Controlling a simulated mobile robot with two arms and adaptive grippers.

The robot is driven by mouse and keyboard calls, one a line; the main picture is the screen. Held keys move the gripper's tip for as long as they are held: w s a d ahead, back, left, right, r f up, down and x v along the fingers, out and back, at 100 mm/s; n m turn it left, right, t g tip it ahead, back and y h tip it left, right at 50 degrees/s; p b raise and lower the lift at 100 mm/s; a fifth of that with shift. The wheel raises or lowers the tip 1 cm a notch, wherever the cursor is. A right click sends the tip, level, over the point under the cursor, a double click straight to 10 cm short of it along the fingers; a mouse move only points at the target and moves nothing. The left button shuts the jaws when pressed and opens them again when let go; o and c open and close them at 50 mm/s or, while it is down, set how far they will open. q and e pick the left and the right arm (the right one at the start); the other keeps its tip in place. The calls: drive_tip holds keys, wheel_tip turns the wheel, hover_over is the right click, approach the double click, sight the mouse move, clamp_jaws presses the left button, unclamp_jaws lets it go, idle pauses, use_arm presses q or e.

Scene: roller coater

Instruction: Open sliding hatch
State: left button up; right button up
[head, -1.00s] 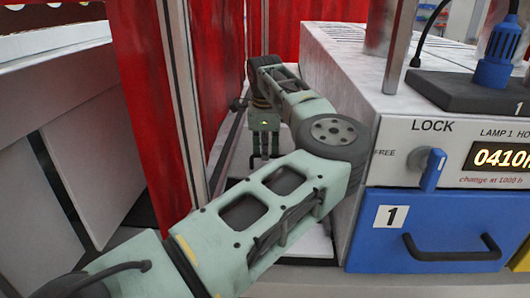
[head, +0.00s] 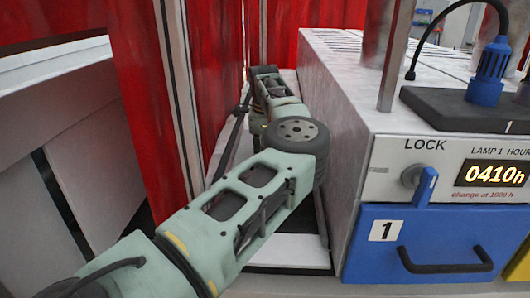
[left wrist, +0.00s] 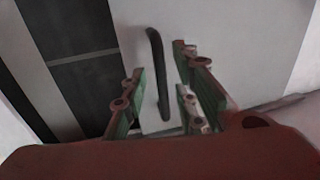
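In the left wrist view, a curved black handle (left wrist: 157,72) stands out from a pale panel (left wrist: 245,45), which looks like the sliding hatch. My left gripper (left wrist: 160,80) is open, with its green and reddish fingers on either side of the handle. The handle's lower part lies between the fingers; I cannot tell whether they touch it. In the head view, my left arm reaches down the narrow gap beside the machine (head: 345,110), and its gripper is hidden. My right gripper is not in view.
Red curtains (head: 215,70) stand close to my left arm's left side and behind it. The machine front carries a LOCK knob (head: 413,175), a lamp-hours display (head: 495,174) and a blue drawer (head: 400,235) marked 1. A dark strip (left wrist: 75,60) borders the pale panel on the left.

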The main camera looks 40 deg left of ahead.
use_arm(q)
wheel_tip(320, 180, up, 12)
drive_tip(key=s+d, duration=0.1)
drive_tip(key=shift+s+d+f, duration=0.15)
drive_tip(key=shift+s+d, duration=0.1)
drive_tip(key=shift+s, duration=0.15)
idle(0.7)
